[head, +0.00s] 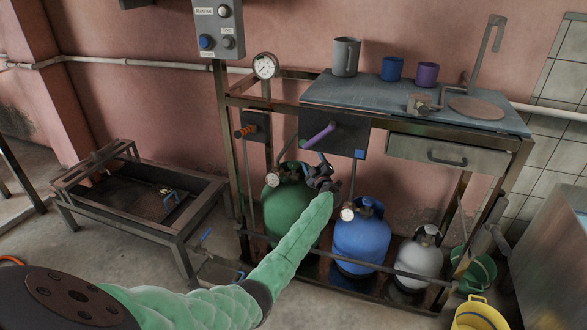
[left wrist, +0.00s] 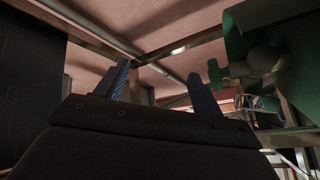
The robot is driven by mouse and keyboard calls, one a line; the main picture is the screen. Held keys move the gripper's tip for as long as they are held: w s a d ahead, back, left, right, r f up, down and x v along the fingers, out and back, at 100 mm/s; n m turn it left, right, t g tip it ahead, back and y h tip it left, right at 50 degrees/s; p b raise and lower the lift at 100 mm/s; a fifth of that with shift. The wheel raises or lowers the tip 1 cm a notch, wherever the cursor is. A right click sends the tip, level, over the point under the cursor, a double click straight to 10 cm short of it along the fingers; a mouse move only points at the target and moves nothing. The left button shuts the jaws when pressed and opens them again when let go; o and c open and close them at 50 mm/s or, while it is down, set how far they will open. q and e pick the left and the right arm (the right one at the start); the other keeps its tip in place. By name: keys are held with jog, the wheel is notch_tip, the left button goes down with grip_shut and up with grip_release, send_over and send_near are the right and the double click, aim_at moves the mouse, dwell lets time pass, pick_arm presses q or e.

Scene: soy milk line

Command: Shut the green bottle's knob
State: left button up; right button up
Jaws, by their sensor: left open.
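The green bottle (head: 283,208) stands on the low shelf under the worktop, left of the blue bottle. My left gripper (head: 322,165) is at the upper right of the green bottle, below the purple lever. Its forearm covers part of the bottle, and I cannot make out the knob in the head view. In the left wrist view my left gripper's two fingers (left wrist: 168,66) are apart with nothing held between them. A green body with a green valve-like part (left wrist: 264,61) shows at the right there, outside the fingers. My right gripper is not in view.
The blue bottle (head: 361,238) and grey bottle (head: 418,257) stand to the right on the same shelf. The purple lever (head: 319,136) sticks out from a dark box close above my gripper. The worktop (head: 430,104) overhangs the bottles. A low metal trough (head: 186,222) stands at left.

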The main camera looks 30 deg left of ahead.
aim_at(296, 167)
pick_arm(q)
jog(key=s+f+m+g, duration=0.1)
jog(key=s+a+f+m+g, duration=0.1)
jog(key=f, duration=0.1)
jog(key=s+a+f+m+g, duration=0.1)
jog(key=shift+f+g, duration=0.35)
jog(key=shift+g, duration=0.05)
jog(key=shift+s+a+f+m+g, duration=0.1)
jog(key=shift+s+f+m+g, duration=0.15)
jog(key=shift+m, duration=0.45)
jog(key=shift+s+a+m+g, duration=0.1)
jog(key=shift+m+g, duration=0.15)
jog(key=shift+m, duration=0.35)
jog(key=shift+r+m, duration=0.1)
jog(key=shift+m, duration=0.9)
jog(key=shift+w+a, duration=0.25)
jog(key=shift+a, duration=0.35)
jog(key=b+x, duration=0.1)
jog(key=x, duration=0.3)
jog(key=shift+b+x, duration=0.3)
jog(key=shift+x, duration=0.7)
jog(key=shift+w+a, duration=0.15)
jog(key=shift+a, duration=0.1)
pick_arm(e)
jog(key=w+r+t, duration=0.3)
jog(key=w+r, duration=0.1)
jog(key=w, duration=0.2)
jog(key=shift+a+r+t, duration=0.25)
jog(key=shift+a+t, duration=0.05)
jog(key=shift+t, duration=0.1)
